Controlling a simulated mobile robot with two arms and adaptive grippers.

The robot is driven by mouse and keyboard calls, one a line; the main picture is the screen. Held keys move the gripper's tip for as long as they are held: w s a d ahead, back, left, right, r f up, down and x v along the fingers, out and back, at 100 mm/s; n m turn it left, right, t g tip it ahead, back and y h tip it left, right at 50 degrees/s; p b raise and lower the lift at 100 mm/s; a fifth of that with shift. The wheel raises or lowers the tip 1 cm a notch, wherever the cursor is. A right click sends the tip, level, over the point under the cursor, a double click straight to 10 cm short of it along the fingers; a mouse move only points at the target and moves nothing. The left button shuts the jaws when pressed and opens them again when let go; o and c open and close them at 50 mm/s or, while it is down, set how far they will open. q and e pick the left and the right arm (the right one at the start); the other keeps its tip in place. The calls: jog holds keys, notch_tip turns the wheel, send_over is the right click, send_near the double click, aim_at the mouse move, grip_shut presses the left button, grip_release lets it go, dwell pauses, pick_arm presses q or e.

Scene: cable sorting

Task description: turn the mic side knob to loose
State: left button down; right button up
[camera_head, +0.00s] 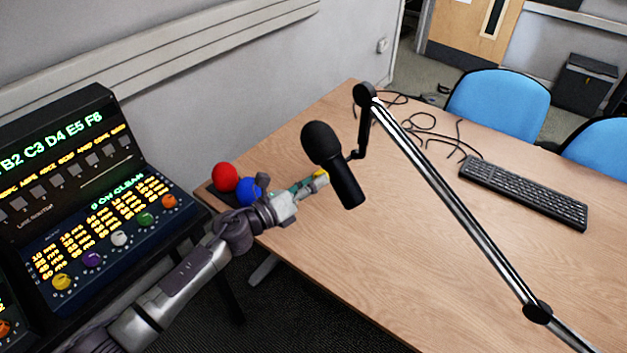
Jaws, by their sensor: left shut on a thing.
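A black microphone (348,185) with a round foam head hangs tilted from a boom arm (450,190) above the wooden table. My left gripper (320,178) reaches in from the left, its fingertips at the left side of the microphone body. It is shut on the mic side knob, which is mostly hidden by the fingers; a small yellow patch shows at the tips. I cannot tell which way the knob is turned. My right gripper is not in view.
A red ball (225,177) and a blue ball (248,191) are close behind my left wrist. A lit control panel (95,225) with coloured knobs stands at left. A keyboard (525,192) and loose black cables (425,122) lie on the table (420,270). Blue chairs (500,103) stand behind.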

pick_arm(q)
jog(key=shift+n+t+p, duration=0.5)
jog(key=shift+n+p, duration=1.2)
jog(key=shift+n, duration=4.9)
jog(key=c, duration=0.8)
grip_release()
jog(key=shift+s, duration=0.1)
jog(key=v, duration=1.2)
jog(key=shift+r, duration=0.15)
